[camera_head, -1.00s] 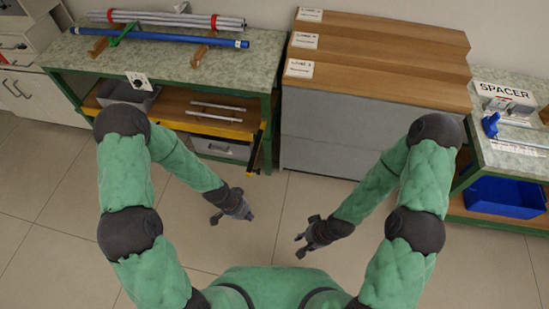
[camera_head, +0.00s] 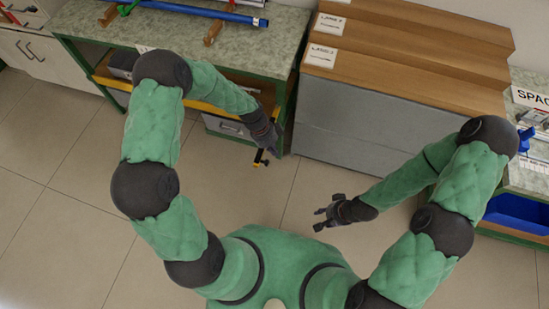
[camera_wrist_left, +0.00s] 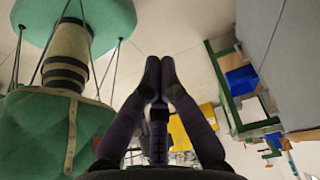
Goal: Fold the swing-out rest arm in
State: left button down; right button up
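My right gripper (camera_head: 322,215) is open and empty over the floor.
The left bench carries a blue rod (camera_head: 210,11) and has a drawer (camera_head: 228,127) below. A grey cabinet (camera_head: 365,125) with wooden steps stands at its right. A right bench has a blue bin (camera_head: 517,214). The floor in front is clear.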

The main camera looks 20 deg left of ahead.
pick_arm(q)
jog(key=b+x, duration=0.4)
jog(key=x, duration=0.6)
jog(key=shift+w+a+b, duration=0.1)
jog(key=shift+a+b, duration=0.25)
jog(key=shift+a, duration=1.7)
